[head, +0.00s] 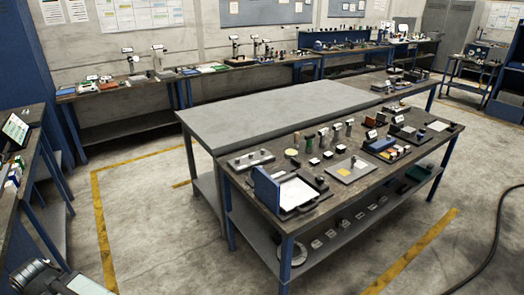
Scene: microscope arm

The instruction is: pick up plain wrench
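I cannot make out a plain wrench in the head view; the small items on the benches are too small to tell apart. The central workbench (318,213) has a dark top, blue legs and many small tools and parts on it. A part of my own arm shows at the bottom left corner. My gripper's fingers are not in view.
A bare grey table (270,112) adjoins the central workbench. A long bench (120,90) with tools runs along the back wall, and another bench (22,150) stands at the left. Concrete floor is clear at the front left. A black cable (495,235) lies at right.

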